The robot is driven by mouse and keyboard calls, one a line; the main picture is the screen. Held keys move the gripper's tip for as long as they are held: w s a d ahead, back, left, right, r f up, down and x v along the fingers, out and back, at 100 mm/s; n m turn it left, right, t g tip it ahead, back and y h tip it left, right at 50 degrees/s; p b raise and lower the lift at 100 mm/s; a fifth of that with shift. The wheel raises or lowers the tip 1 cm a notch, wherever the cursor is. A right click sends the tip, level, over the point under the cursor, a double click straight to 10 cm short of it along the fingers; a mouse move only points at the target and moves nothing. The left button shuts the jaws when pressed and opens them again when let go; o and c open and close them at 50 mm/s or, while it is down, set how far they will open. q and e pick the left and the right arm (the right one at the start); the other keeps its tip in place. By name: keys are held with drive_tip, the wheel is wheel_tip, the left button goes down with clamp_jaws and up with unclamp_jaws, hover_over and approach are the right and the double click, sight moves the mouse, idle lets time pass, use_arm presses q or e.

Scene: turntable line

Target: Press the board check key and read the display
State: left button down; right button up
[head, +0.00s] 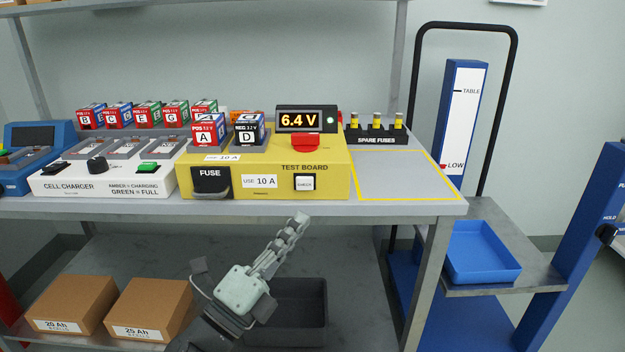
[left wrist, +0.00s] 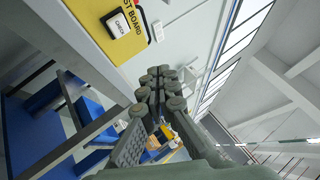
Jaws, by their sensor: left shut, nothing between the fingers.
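The yellow test board (head: 320,183) stands on the table with a white check key (head: 305,183) on its front face. The key also shows in the left wrist view (left wrist: 116,24), on the board's yellow front (left wrist: 90,12). Cells A (head: 208,129) and D (head: 249,129) sit in the board. My left gripper (head: 298,220) is shut and empty, in front of the table edge below the key and apart from it. My right gripper is not in view.
A cell charger (head: 105,183) stands left of the board, with boxed cells behind it. Spare fuses (head: 376,135) stand to the right, behind a clear yellow-outlined area (head: 405,178). Brown boxes (head: 150,305) and a dark bin (head: 300,315) are on the lower shelf. A blue tray (head: 480,252) is at right.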

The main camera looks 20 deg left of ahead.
sight(301, 197)
use_arm(q)
drive_tip(key=shift+s+d+r+m+h, duration=0.1)
drive_tip(key=shift+d+r+m+h, duration=0.15)
drive_tip(key=shift+d+m+h, duration=0.2)
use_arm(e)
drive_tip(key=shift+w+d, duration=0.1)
use_arm(q)
drive_tip(key=shift+a, duration=0.1)
drive_tip(key=shift+w+a, duration=0.4)
drive_tip(key=shift+w, duration=1)
drive_tip(key=shift+w+a, duration=0.45)
drive_tip(key=shift+w, duration=1)
drive_tip(key=shift+w+a, duration=0.4)
drive_tip(key=shift+w, duration=1)
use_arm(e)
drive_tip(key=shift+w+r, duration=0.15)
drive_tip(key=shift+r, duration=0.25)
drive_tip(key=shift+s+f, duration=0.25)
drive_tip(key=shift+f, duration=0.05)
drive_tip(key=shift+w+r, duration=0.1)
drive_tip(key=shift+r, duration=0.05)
use_arm(q)
drive_tip(key=shift+w, duration=0.1)
